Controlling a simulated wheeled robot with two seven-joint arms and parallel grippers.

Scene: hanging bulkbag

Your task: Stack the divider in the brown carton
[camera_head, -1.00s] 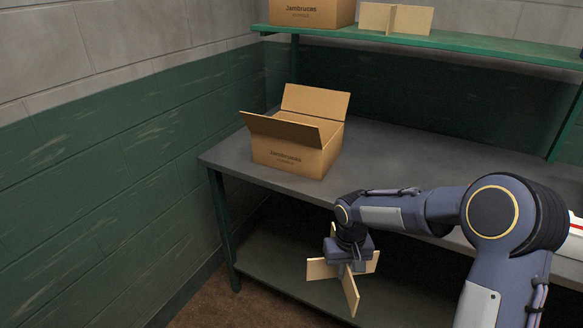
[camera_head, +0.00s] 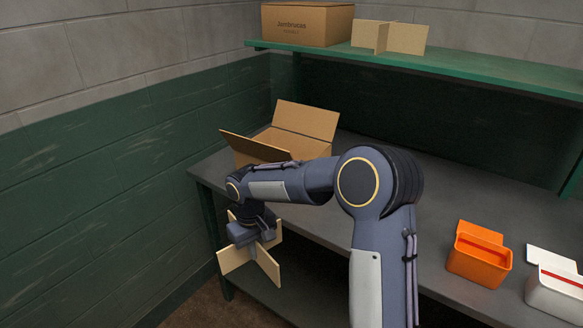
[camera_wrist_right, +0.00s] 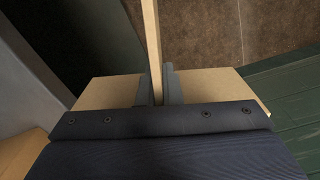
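The brown carton (camera_head: 310,122) stands on the grey table with its flaps open; my right arm hides most of its front. My right gripper (camera_head: 257,240) is shut on the divider (camera_head: 236,259), a pale cross of interlocking panels. It holds the divider low, in front of the table's left front corner and below the carton. In the right wrist view the gripper's two fingers (camera_wrist_right: 158,88) are on either side of one thin panel, and another panel of the divider (camera_wrist_right: 102,92) runs across behind them. My left gripper is not in view.
The grey table (camera_head: 440,180) has bare room right of the carton. An orange bin (camera_head: 478,262) and a white bin (camera_head: 553,300) stand at its right. A green shelf (camera_head: 470,72) above holds a closed carton (camera_head: 306,25) and another divider (camera_head: 402,38). A green wall (camera_head: 90,200) is close on the left.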

